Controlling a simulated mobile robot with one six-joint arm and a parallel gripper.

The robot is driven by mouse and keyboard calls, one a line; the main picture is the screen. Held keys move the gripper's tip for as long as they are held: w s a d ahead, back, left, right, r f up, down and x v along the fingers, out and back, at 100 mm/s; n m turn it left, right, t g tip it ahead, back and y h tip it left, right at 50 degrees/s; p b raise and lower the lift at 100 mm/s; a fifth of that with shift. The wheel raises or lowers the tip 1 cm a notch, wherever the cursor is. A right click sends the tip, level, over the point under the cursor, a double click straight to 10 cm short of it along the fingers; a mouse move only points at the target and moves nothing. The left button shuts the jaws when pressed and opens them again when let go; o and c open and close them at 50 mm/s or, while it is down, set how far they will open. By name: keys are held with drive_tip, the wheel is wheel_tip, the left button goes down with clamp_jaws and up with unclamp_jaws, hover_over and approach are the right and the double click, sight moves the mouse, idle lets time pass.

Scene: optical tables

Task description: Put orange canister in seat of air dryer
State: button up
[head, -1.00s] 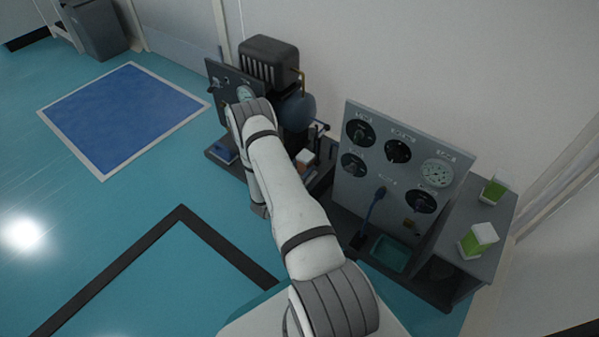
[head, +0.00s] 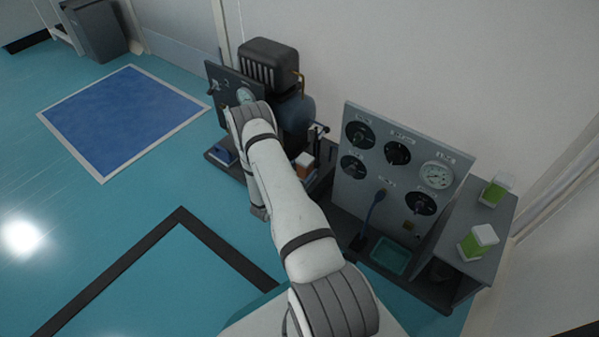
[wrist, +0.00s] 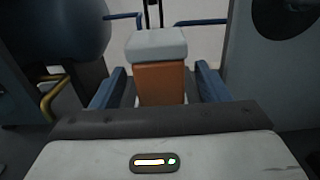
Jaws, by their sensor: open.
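The orange canister (wrist: 160,84) stands upright with a pale grey-white lid in the wrist view, in the middle between the two blue fingers of my gripper (wrist: 158,74). The fingers are open, one on each side, with a narrow gap showing beside the canister. In the head view the canister (head: 303,170) is small, by the base of the machine at the back. My arm hides most of the gripper there. The canister's foot is hidden in the wrist view, so I cannot tell whether it rests in a seat.
A machine with a dark ribbed housing (head: 268,62) and a dark blue tank (head: 298,112) stands behind my arm. A grey gauge panel (head: 378,172) stands to the right. Blue rods show behind the canister.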

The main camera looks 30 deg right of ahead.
drive_tip(key=p+v, duration=0.4)
drive_tip(key=v, duration=0.8)
drive_tip(key=s+r+m+g+y, duration=0.25)
drive_tip(key=r+m+g, duration=0.3)
drive_tip(key=r, duration=0.65)
drive_tip(key=s+r+m+g+y, duration=0.2)
drive_tip(key=s+r+m+g, duration=0.4)
drive_tip(key=r, duration=0.6)
drive_tip(key=s+a+r+m+t+y, duration=0.6)
drive_tip(key=s+a+r+m+y, duration=0.4)
drive_tip(key=a+r, duration=0.5)
drive_tip(key=shift+s+a+r+t+y, duration=0.35)
drive_tip(key=shift+s+a+y, duration=0.55)
drive_tip(key=shift+y, duration=0.35)
drive_tip(key=shift+d, duration=0.15)
wheel_tip(320, 180, up, 39)
drive_tip(key=t+p, duration=0.1)
drive_tip(key=p, duration=3.4)
drive_tip(key=shift+t, duration=0.3)
